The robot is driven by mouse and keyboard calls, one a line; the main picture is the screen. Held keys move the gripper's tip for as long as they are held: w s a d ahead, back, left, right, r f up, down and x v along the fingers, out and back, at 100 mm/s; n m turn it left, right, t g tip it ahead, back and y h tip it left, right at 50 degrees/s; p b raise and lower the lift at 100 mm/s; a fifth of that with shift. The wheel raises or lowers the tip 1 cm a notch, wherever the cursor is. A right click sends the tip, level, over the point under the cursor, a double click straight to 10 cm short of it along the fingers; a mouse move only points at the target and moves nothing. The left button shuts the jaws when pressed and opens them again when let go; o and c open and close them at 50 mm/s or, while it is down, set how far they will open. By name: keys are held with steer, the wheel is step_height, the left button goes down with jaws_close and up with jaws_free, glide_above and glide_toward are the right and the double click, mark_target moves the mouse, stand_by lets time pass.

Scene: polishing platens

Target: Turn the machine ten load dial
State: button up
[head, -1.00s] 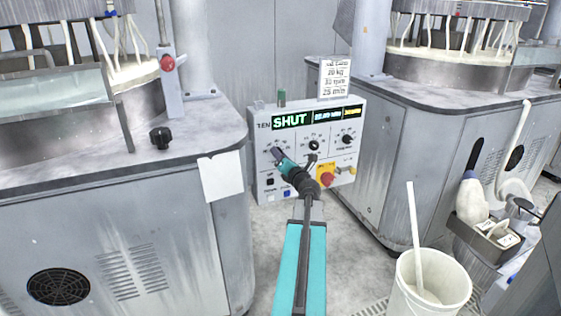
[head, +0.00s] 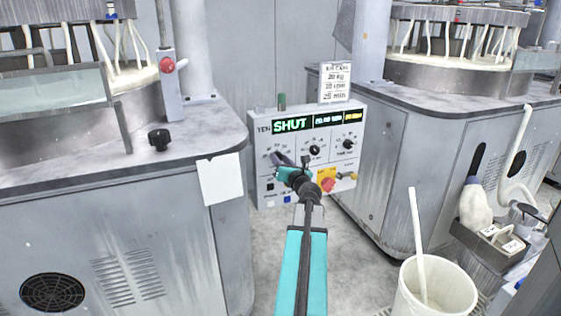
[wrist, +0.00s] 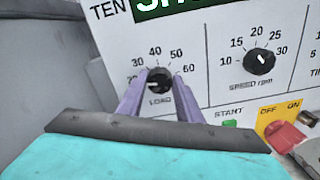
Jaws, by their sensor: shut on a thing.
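The load dial (wrist: 159,79) is a black knob with a light pointer mark, on the white control panel labelled TEN. In the wrist view its scale shows 30, 40, 50 and 60, and the word LOAD is below it. My gripper (wrist: 159,84) has its two purple-grey fingers on either side of the knob and is shut on it. In the head view my gripper (head: 281,158) reaches the panel's left dial, and the fingers and arm hide most of that dial. The panel (head: 262,188) has a lit display (head: 292,124) reading SHUT.
The speed dial (wrist: 260,62) is right of the load dial. A red knob (wrist: 284,135) on a yellow ON/OFF plate and a green START button (wrist: 229,124) are below. Grey machine cabinets flank the panel. A white bucket (head: 404,300) stands at front right.

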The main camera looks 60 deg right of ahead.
steer(key=o, duration=1)
steer(key=shift+o, duration=0.2)
steer(key=p+v, duration=0.3)
steer(key=v, duration=0.5)
steer(key=shift+s+a, duration=0.2)
steer(key=p+v, duration=0.1)
steer(key=p, duration=0.6)
steer(key=shift+s+a+r, duration=0.1)
steer(key=shift+s+a, duration=0.1)
steer(key=shift+s, duration=0.05)
steer(key=p+v, duration=0.3)
steer(key=p, duration=0.6)
steer(key=shift+p, duration=0.35)
steer(key=shift+s+a+p, duration=0.15)
steer(key=shift+s+p, duration=0.1)
steer(key=shift+p, duration=0.25)
